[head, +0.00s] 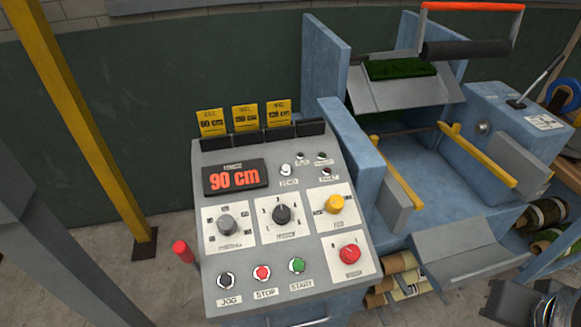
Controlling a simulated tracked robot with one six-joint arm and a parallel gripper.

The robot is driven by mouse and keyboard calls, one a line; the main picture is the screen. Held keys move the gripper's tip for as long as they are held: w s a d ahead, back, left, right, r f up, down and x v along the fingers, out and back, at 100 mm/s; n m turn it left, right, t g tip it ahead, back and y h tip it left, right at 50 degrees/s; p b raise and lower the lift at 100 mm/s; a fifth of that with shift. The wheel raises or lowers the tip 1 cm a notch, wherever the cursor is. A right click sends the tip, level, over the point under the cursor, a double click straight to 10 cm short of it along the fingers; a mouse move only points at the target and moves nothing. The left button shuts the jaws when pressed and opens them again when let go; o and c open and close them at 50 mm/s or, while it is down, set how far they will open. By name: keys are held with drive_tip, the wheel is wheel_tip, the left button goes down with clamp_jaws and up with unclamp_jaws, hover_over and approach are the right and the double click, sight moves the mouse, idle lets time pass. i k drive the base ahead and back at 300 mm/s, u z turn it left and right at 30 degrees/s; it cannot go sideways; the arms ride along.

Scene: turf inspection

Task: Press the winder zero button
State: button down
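The grey control console (215,290) stands in the middle of the head view, its sloped panel facing me. Its display (235,177) reads 90 cm in red. A small pale button or switch (285,170) and several smaller dark ones (322,156) sit right of the display. Their labels are too small to read, so I cannot tell which is winder zero. Jog (226,280), red stop (262,273) and green start (297,265) buttons line the bottom. Dark metal at the bottom right corner may be my arm; no gripper fingers show.
Knobs (282,214) in black, yellow and red fill the middle panel. Yellow cards (245,117) stand along its top. A blue machine (400,150) with a turf piece (401,68) is at right. A yellow post (85,120) and red-topped peg (182,251) are at left.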

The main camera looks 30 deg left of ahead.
sight(286, 168)
drive_tip(key=z, duration=0.05)
drive_tip(key=k, duration=1.1)
drive_tip(key=u, duration=1.6)
drive_tip(key=i, duration=1)
drive_tip(key=u, duration=0.05)
